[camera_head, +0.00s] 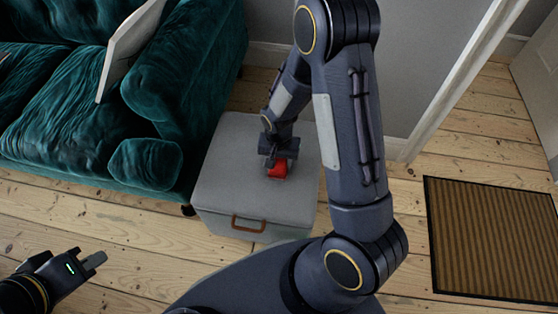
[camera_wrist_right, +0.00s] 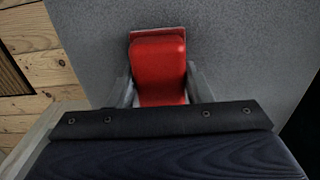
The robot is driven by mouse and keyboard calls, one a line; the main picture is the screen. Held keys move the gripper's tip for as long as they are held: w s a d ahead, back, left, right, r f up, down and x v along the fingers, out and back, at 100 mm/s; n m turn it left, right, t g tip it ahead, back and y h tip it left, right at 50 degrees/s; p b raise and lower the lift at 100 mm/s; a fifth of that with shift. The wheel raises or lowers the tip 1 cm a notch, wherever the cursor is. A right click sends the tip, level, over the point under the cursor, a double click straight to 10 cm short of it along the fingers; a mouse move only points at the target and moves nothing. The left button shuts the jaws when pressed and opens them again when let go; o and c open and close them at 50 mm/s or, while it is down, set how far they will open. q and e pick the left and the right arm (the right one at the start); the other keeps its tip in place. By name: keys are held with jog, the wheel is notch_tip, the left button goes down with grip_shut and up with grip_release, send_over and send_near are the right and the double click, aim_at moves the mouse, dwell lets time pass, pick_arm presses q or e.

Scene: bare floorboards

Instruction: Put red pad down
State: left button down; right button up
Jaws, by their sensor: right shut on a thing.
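The red pad (camera_head: 278,170) is a small red block at the top of the grey box, below my right gripper (camera_head: 275,160). In the right wrist view the red pad (camera_wrist_right: 158,68) sits between the two fingers of my right gripper (camera_wrist_right: 158,88), which is shut on it. The grey box top lies right behind the pad; I cannot tell whether the pad touches it. My left gripper (camera_head: 88,262) is at the lower left over the floor, away from the pad. Its fingers look parted and nothing shows between them.
The grey box (camera_head: 225,185) has a brown handle (camera_head: 248,224) on its front. A teal sofa (camera_head: 90,120) with a pale flat panel (camera_head: 128,45) stands to its left. A brown striped mat (camera_head: 490,240) lies at right. Bare floorboards are clear in front of the box.

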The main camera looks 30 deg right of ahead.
jog(key=shift+f, duration=0.2)
jog(key=o, duration=1)
jog(key=shift+c, duration=0.2)
jog(key=shift+r, duration=0.35)
notch_tip(320, 180, up, 11)
jog(key=p, duration=0.5)
notch_tip(320, 180, up, 7)
jog(key=t+y, duration=0.1)
jog(key=y, duration=0.1)
send_over(279, 160)
jog(key=s, duration=0.3)
jog(key=s+a+r+n+t+y, duration=0.1)
jog(key=s+r+n+t, duration=0.3)
jog(key=s+r, duration=0.8)
jog(key=shift+s+a+r+n+t+y, duration=0.4)
jog(key=shift+s+n, duration=0.5)
jog(key=shift+s, duration=0.3)
